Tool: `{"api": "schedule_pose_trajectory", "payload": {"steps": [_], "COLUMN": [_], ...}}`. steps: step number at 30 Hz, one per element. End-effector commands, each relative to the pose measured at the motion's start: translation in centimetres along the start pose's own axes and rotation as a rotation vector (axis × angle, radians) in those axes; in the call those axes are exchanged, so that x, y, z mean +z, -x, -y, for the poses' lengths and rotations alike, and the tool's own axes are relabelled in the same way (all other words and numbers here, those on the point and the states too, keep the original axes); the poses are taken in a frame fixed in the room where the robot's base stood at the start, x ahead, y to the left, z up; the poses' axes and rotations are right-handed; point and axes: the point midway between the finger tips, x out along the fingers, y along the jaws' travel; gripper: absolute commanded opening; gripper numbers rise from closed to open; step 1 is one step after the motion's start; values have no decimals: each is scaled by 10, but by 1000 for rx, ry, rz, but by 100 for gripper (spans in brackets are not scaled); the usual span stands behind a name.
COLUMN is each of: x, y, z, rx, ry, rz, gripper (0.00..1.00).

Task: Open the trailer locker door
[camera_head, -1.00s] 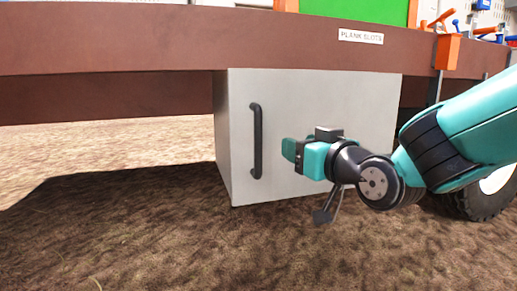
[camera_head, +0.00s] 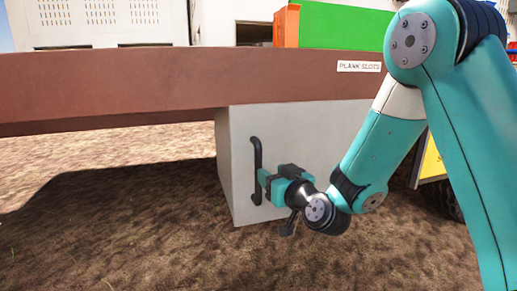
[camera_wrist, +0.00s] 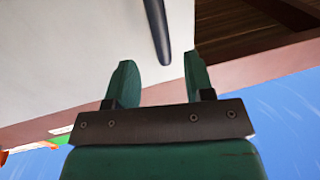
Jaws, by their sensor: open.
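The locker is a light grey box under the trailer; its door (camera_head: 310,130) faces me and looks closed. A dark vertical handle (camera_head: 256,152) is near the door's left edge. My gripper (camera_head: 264,180) is open, with its teal fingers close to the handle's lower half, just right of it. In the wrist view, the handle (camera_wrist: 157,30) shows as a dark bar between the lines of the two open fingers (camera_wrist: 160,70), its end near their tips. I cannot tell whether it touches a finger. The door (camera_wrist: 60,50) fills the upper left there.
The brown trailer beam (camera_head: 120,105) runs above the locker, with a "PLANK SLOTS" label (camera_head: 359,66). A green panel (camera_head: 340,28) and an orange part (camera_head: 286,25) are above it. Bare ground (camera_head: 120,240) lies open in front and left. A wheel is partly hidden behind my arm.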

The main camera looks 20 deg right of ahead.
Motion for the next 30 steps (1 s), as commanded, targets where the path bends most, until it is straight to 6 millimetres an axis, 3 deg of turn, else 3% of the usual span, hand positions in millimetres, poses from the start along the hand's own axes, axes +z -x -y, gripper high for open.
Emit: {"api": "schedule_pose_trajectory", "payload": {"steps": [1,6,15,28,29,30], "x": [-8,-8,-4,0,0,0], "y": [-9,-37,-71,-78,-78,-78], "z": [0,1,0,0,0,0], "rx": [-1,-2,-2,-1,-1,-1], "ry": [0,1,2,0,0,0], "rz": [3,2,1,0,0,0], "gripper": [48,48,48,48,46,37]}}
